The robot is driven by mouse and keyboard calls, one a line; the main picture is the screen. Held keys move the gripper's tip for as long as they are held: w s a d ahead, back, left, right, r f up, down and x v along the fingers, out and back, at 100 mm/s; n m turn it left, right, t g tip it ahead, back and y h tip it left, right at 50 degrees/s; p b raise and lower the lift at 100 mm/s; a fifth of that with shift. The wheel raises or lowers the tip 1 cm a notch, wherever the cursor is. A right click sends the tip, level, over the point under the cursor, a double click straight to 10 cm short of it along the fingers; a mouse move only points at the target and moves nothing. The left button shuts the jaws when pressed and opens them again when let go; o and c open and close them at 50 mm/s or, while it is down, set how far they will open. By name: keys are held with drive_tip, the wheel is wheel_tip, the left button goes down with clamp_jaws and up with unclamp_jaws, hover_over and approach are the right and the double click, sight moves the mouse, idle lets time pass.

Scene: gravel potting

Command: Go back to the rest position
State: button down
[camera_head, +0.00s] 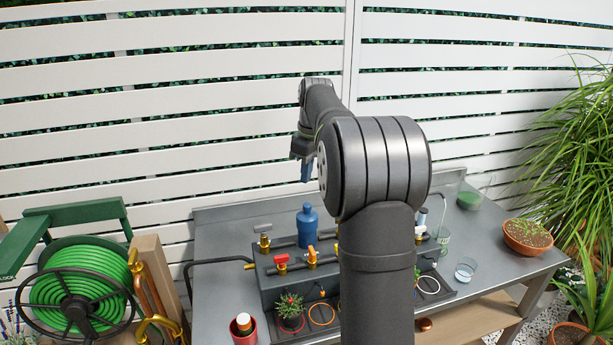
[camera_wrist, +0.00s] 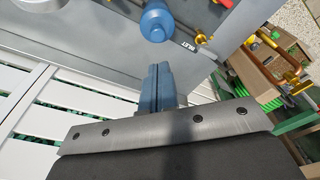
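My gripper (camera_head: 306,178) hangs in the air above the back left of the grey metal table (camera_head: 222,262), in front of the white fence. Its blue fingers (camera_wrist: 160,68) lie side by side in the wrist view, shut with nothing between them. My dark arm reaches up through the middle of the head view and hides part of the table behind it. A blue bottle (camera_head: 307,228) stands upright on the table, lower than my gripper and apart from it. The bottle (camera_wrist: 156,22) also shows beyond the fingertips in the wrist view.
A dark bench with brass taps (camera_head: 283,264) stands mid-table. A small plant pot (camera_head: 291,320) sits at its front. A glass (camera_head: 466,270) and a terracotta bowl (camera_head: 528,238) are at the right. A green hose reel (camera_head: 80,290) stands left. The air around my gripper looks clear.

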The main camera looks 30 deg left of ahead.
sight(305, 204)
drive_tip(key=shift+f, duration=3.25)
